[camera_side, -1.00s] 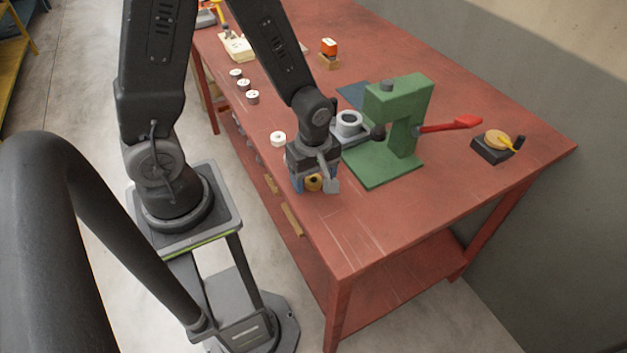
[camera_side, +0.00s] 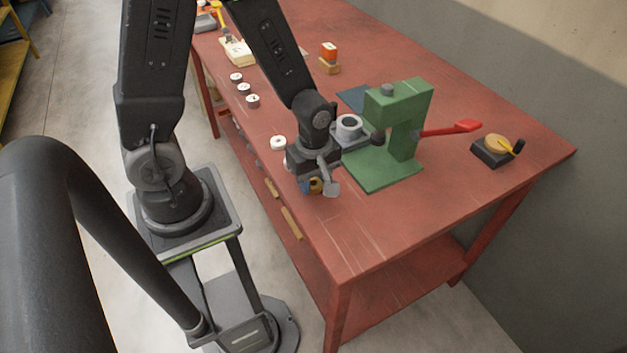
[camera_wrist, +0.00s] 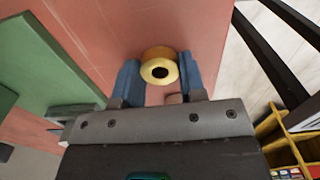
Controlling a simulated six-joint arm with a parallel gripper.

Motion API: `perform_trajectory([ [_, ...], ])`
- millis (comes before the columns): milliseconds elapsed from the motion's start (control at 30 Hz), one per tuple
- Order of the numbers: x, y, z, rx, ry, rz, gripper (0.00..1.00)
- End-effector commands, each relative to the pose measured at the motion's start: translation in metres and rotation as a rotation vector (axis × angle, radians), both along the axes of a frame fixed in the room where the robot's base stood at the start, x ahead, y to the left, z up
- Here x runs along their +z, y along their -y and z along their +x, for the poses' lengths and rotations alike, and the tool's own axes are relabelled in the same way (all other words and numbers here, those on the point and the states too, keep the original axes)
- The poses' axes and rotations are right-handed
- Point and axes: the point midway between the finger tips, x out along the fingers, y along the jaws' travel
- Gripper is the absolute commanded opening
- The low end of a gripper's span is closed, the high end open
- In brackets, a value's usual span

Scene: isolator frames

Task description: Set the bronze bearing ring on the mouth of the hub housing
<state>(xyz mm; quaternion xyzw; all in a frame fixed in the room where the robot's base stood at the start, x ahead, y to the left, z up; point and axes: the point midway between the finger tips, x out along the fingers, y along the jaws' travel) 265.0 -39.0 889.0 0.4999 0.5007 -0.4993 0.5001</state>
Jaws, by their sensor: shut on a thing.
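The bronze bearing ring (camera_wrist: 159,72) is between the two blue fingers of my gripper (camera_wrist: 158,78) in the wrist view. My gripper is shut on it. In the side view the ring (camera_side: 315,186) is partly hidden by my gripper (camera_side: 312,186), near the table's front edge. The grey hub housing (camera_side: 348,126) stands with its round open mouth up, beside the green press and behind my gripper. I cannot tell how far the ring is above the table.
The green press (camera_side: 400,120) with a red lever (camera_side: 452,128) stands right of the housing. A white ring (camera_side: 278,142) and several white-topped cylinders (camera_side: 244,87) line the left edge. The front right tabletop is bare.

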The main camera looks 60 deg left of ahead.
Motion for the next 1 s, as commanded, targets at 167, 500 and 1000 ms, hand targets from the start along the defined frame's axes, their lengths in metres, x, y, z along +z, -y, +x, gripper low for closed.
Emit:
perform_trajectory([
  [167, 0.015, 0.000, 0.001, 0.000, 0.005, 0.000, 0.12],
  [500, 0.062, -0.037, -0.014, 0.011, 0.007, 0.000, 0.12],
  [1000, 0.105, -0.104, -0.042, 0.000, 0.002, 0.000, 0.12],
])
